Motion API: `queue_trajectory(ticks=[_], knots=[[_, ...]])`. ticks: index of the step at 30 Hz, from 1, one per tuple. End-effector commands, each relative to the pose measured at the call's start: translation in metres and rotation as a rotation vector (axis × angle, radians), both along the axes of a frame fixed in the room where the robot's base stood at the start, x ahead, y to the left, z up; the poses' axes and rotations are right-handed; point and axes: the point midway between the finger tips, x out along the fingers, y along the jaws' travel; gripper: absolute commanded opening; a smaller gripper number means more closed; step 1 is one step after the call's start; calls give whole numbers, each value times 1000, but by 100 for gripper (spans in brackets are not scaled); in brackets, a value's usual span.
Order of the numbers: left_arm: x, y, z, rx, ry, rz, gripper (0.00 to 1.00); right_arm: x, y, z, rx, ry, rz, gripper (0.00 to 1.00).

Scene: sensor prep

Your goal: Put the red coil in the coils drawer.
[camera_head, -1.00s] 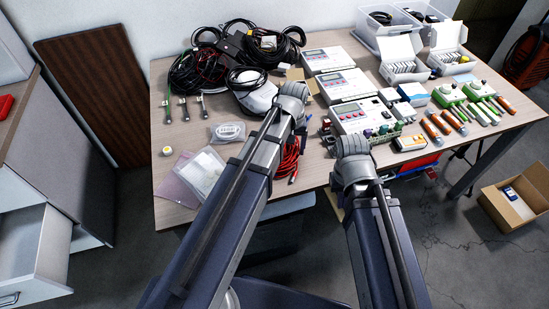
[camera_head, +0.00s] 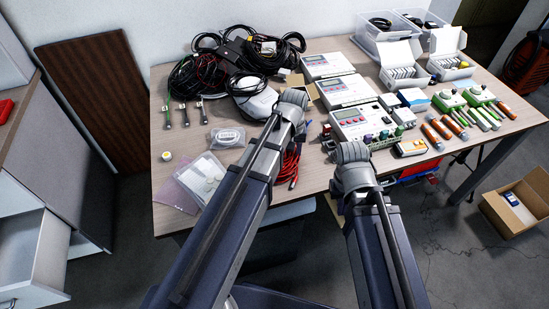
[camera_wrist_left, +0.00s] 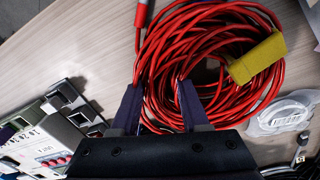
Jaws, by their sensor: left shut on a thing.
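The red coil (camera_wrist_left: 222,62), a bundle of loops with a yellow tag (camera_wrist_left: 257,58), fills the upper middle of the left wrist view. My left gripper (camera_wrist_left: 158,92) has its fingers on either side of strands at the coil's near side and is shut on them. In the head view my left arm hides the gripper and most of the coil; some red loops (camera_head: 290,166) show beside the arm. An open drawer (camera_head: 28,252) juts from the grey cabinet at the left; no label is readable. My right gripper is hidden beyond its arm.
The table (camera_head: 180,138) holds black cables (camera_head: 205,75), white-and-grey instrument boxes (camera_head: 350,122), bagged parts (camera_head: 205,175) and small tools. A red object (camera_head: 5,110) lies on the cabinet top. An open cardboard box (camera_head: 515,208) stands on the floor at the right.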

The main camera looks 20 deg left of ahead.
Motion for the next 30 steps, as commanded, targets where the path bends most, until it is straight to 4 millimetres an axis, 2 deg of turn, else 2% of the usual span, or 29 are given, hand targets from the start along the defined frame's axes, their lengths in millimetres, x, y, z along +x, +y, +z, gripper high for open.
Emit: queue_trajectory(ticks=[21,26,30], knots=[[0,0,1,1,0,0,0,0,0,1,0,0,0,0],[0,0,8,1,0,0,0,0,0,8,0,0,0,0],[0,0,21,1,0,0,0,0,0,21,0,0,0,0]])
